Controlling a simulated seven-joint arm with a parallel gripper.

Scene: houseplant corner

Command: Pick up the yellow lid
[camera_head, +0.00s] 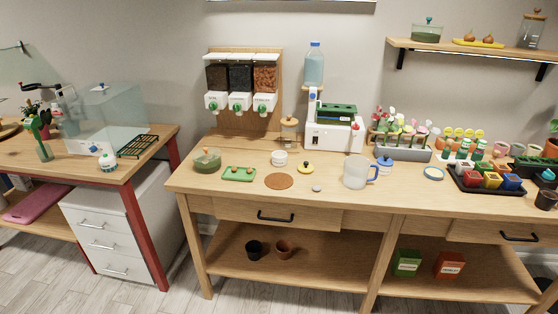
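A brown round mat (279,181) and a green tray (239,174) lie left of the lid. A clear mug (356,172) stands to its right, with a pale pebble (317,188) in front. Behind are a glass jar (289,132) and a white machine (333,134).

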